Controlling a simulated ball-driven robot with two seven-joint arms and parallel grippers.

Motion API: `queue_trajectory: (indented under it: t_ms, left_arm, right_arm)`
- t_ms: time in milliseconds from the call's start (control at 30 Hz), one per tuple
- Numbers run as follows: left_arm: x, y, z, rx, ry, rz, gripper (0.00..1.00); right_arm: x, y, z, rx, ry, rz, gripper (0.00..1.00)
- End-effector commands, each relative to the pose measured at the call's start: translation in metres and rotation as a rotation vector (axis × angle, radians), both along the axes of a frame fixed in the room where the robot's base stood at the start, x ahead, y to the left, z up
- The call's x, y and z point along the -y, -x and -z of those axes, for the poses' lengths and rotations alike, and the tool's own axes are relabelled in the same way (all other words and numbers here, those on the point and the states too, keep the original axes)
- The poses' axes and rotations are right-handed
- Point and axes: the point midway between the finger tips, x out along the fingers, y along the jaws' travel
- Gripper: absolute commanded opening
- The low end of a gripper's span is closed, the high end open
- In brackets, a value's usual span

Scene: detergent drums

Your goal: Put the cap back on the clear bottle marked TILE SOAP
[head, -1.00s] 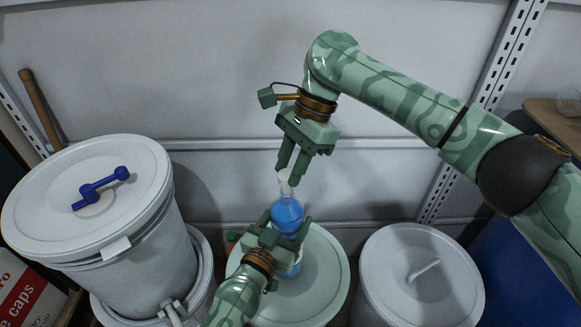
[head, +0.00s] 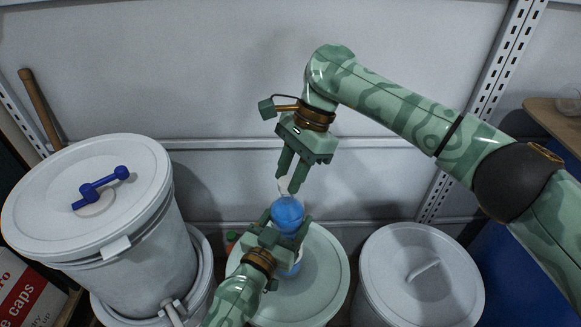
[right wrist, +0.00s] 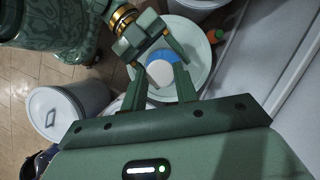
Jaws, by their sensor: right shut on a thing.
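The clear bottle (head: 287,214) with blue contents stands upright on a pale round drum lid (head: 325,270); no marking on it is readable. My left gripper (head: 284,223) has its fingers on both sides of the bottle and appears shut on it. My right gripper (head: 289,185) is above the bottle and shut on the white cap (head: 284,184). In the right wrist view the cap (right wrist: 161,74) sits between my right fingertips, with the blue bottle (right wrist: 163,56) behind it. The cap is close over the neck; I cannot tell whether they touch.
A white drum with a blue-handled lid (head: 90,195) stands at left. Another lidded drum (head: 420,280) stands at right. A pale wall (head: 200,70) is behind.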

Motion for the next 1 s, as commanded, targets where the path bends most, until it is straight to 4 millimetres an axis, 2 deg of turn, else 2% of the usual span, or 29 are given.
queue_trajectory:
  t_ms: [467, 1000]
  left_arm:
    - [-0.001, 0.0, 0.0, 0.0, -0.001, -0.001, 0.25]
    - [-0.001, 0.0, 0.0, 0.0, -0.002, -0.001, 0.25]
  right_arm:
    - [0.0, 0.0, 0.0, 0.0, 0.0, 0.0, 0.09]
    - [0.0, 0.0, 0.011, 0.0, 0.001, 0.001, 0.09]
